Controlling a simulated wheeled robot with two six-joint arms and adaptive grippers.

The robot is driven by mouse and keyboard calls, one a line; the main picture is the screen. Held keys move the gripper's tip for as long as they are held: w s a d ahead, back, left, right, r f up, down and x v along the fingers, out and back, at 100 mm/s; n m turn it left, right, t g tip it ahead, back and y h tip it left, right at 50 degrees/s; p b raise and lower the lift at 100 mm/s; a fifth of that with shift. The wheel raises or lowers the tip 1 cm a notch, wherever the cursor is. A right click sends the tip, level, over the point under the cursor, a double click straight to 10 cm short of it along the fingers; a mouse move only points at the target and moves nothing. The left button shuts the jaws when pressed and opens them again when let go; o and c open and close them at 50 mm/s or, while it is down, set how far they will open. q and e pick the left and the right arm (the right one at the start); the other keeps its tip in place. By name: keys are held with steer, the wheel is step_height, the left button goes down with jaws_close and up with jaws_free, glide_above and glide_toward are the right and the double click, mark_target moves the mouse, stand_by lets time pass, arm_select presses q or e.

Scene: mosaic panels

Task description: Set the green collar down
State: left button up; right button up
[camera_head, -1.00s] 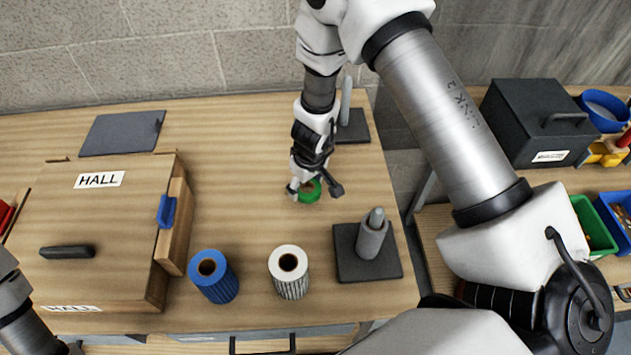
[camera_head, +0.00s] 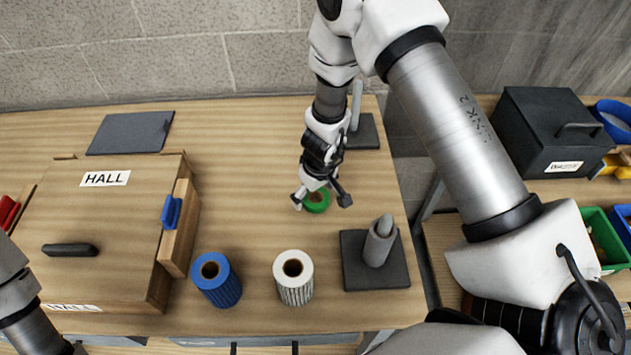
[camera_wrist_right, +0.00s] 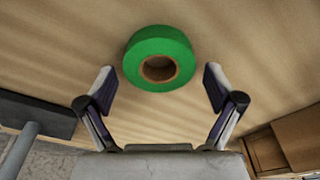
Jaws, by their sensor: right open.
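The green collar (camera_head: 317,203) is a short green ring with a brown core, lying flat on the wooden table. In the right wrist view the green collar (camera_wrist_right: 158,58) shows whole, just beyond and between the spread fingertips. My right gripper (camera_head: 322,199) is open above it, with one finger on each side; its fingers (camera_wrist_right: 159,82) stand apart with clear gaps to the ring. My left arm shows only in part at the left edge of the head view, and its gripper is out of the picture.
A blue roll (camera_head: 217,281) and a white ribbed roll (camera_head: 294,279) stand at the table's front. A grey post on a dark base (camera_head: 352,272) stands to their right; another dark base with a post (camera_head: 366,134) is behind. A wooden HALL box (camera_head: 100,230) fills the left.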

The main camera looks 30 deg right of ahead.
step_height(320, 180, up, 12)
steer(key=s+p, duration=0.2)
steer(key=p, duration=0.5)
steer(key=shift+d+f, duration=0.15)
steer(key=shift+w, duration=0.15)
